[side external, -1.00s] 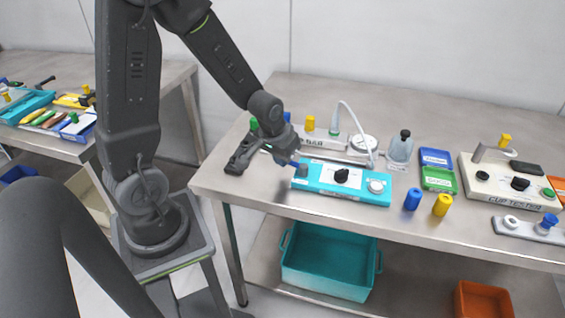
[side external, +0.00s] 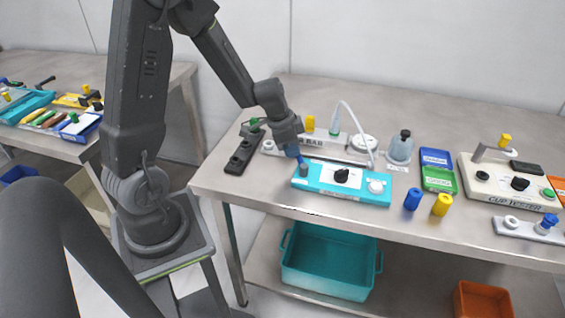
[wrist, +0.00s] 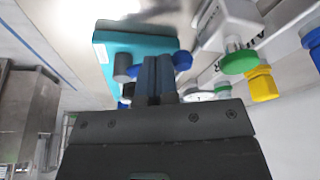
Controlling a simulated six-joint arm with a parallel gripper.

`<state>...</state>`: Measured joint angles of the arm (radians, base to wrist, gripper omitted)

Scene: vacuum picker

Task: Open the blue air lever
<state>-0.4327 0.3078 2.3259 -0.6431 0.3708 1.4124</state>
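A teal box (side external: 345,186) with a black knob lies on the table, and a grey post (side external: 303,170) stands at its left end. A blue lever end (wrist: 182,60) shows in the wrist view beside my fingers, with the grey post (wrist: 122,67) on their other side. The stretch between is hidden by my fingers. My gripper (wrist: 157,75) is low over the box's left end, its two fingers close together. I cannot tell whether they touch the lever. In the side view, a blue piece (side external: 292,151) shows below my gripper.
Behind the box runs a white rail with a yellow knob (side external: 309,122) and a hose. A black holder (side external: 245,152) lies left. Blue (side external: 412,199) and yellow (side external: 442,204) cylinders stand right of the box, near the front edge.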

